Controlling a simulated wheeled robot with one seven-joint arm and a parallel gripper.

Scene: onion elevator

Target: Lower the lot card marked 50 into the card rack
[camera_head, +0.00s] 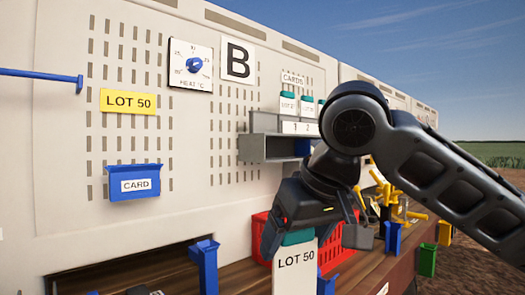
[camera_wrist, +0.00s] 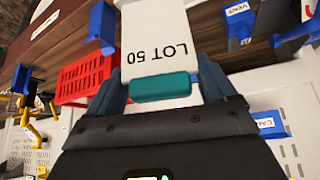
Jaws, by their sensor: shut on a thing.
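My gripper (camera_head: 297,236) is shut on the teal top of a white card reading LOT 50 (camera_head: 296,270), which hangs upright below it. The card also shows in the wrist view (camera_wrist: 155,45), with its teal grip (camera_wrist: 160,87) between the fingers. A blue holder labelled CARD (camera_head: 134,184) is on the panel to the left, under a yellow LOT 50 sign (camera_head: 129,102). The card is apart from it, to the right and lower in the picture. A grey rack (camera_head: 262,148) under a CARDS label holds several teal-topped cards, partly hidden by my arm.
A red crate (camera_head: 335,249) stands on the wooden shelf behind the card. A blue bracket (camera_head: 204,262) rises at the shelf's left. A blue rod (camera_head: 40,75) juts from the upper left. Blue and green bins (camera_head: 428,260) are at right. Open air lies before the panel.

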